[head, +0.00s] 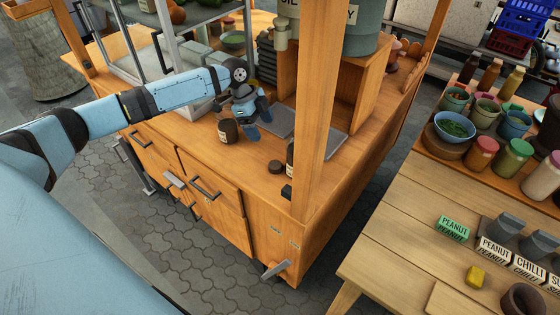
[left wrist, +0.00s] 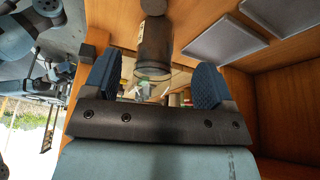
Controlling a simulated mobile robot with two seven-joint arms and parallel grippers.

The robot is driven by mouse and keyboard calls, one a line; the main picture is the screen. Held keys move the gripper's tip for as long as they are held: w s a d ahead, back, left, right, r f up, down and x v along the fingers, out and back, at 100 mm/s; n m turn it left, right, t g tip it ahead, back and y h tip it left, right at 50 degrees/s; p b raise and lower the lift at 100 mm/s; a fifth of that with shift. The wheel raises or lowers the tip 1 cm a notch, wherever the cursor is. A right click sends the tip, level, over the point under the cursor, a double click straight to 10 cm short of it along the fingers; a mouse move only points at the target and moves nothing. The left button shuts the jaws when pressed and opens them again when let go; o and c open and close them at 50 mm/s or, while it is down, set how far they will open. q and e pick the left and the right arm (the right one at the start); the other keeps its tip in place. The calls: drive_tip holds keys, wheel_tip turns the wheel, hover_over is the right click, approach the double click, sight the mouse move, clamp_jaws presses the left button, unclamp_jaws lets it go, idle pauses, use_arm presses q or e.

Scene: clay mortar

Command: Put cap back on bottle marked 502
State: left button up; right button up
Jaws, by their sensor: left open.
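My left gripper (head: 257,121) is open over the wooden cart's counter, and its blue finger pads stand apart in the left wrist view (left wrist: 155,88). A small dark brown bottle (head: 228,131) with a pale label stands on the counter just left of the gripper. A second dark bottle (head: 290,153) with a label is partly hidden behind the wooden post. I cannot read 502 on either label. A small dark round cap (head: 275,167) lies on the counter near the front edge. In the left wrist view a dark cylinder (left wrist: 154,45) shows beyond the fingers; I cannot tell which object it is.
The wooden post (head: 322,110) rises at the cart's corner, right of the gripper. Flat grey plates (head: 335,145) lie on the counter. A glass case (head: 135,45) stands at the back left. A separate table (head: 385,240) with jars and boxes is at the right.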

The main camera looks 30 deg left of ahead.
use_arm(q)
hover_over(274, 164)
drive_tip(key=a, duration=0.1)
drive_tip(key=f, duration=0.7)
drive_tip(key=shift+w+a+f, duration=0.2)
drive_tip(key=shift+f, duration=0.2)
use_arm(e)
drive_tip(key=shift+s+r, duration=0.15)
drive_tip(key=shift+r, duration=0.1)
use_arm(q)
drive_tip(key=shift+f, duration=0.1)
use_arm(e)
drive_tip(key=shift+s+f, duration=0.1)
use_arm(q)
drive_tip(key=shift+s+d+f+p, duration=0.1)
drive_tip(key=shift+s+f+p, duration=0.05)
drive_tip(key=shift+f+p, duration=0.15)
drive_tip(key=x, duration=0.4)
drive_tip(key=shift+s+f+p, duration=0.25)
drive_tip(key=shift+f+p, duration=0.05)
drive_tip(key=shift+f, duration=0.05)
drive_tip(key=shift+a, duration=0.25)
use_arm(e)
drive_tip(key=shift+a+r, duration=0.1)
drive_tip(key=shift+r, duration=0.25)
